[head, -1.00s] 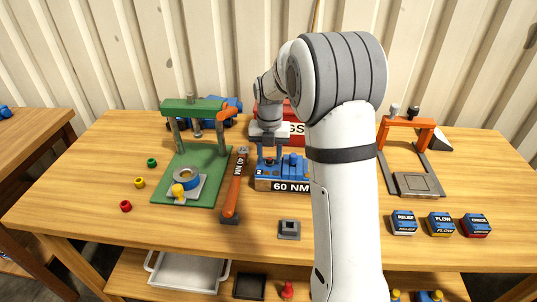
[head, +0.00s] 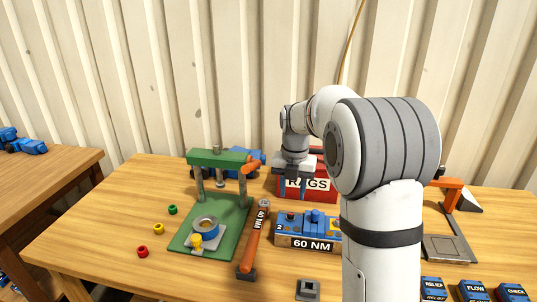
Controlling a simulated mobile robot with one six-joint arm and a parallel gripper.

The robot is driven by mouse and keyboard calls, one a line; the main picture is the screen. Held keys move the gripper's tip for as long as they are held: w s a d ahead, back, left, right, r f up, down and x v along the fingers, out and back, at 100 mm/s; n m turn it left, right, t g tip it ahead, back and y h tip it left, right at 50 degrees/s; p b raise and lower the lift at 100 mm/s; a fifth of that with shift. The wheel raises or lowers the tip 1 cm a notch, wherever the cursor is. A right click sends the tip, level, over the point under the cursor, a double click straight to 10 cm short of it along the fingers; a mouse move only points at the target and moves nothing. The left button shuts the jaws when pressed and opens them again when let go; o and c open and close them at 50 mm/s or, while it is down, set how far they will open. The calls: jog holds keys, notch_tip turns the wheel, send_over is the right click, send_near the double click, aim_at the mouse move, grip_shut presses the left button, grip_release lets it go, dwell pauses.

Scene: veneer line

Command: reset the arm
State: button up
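My arm rises through the right half of the head view, and its wrist hangs down at the back of the bench. My gripper (head: 294,174) points down in front of the red RAGS box (head: 322,190), covering part of it. It is above and behind the blue 60 NM block (head: 306,243) and apart from it. The fingers are small and dark against the box, so their opening is unclear. I see nothing carried below them.
A green press (head: 186,240) stands left, with an orange torque tool (head: 254,240) beside it. Small coloured rings (head: 158,229) lie on the left of the wooden bench (head: 90,240). An orange-framed fixture (head: 447,247) and labelled blocks (head: 474,290) are at right.

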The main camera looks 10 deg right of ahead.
jog(key=s+m+t, duration=0.2)
jog(key=s+m, duration=2.6)
jog(key=m, duration=0.3)
jog(key=shift+s+a+r+m+t, duration=0.15)
jog(key=shift+s+r+m+t, duration=0.15)
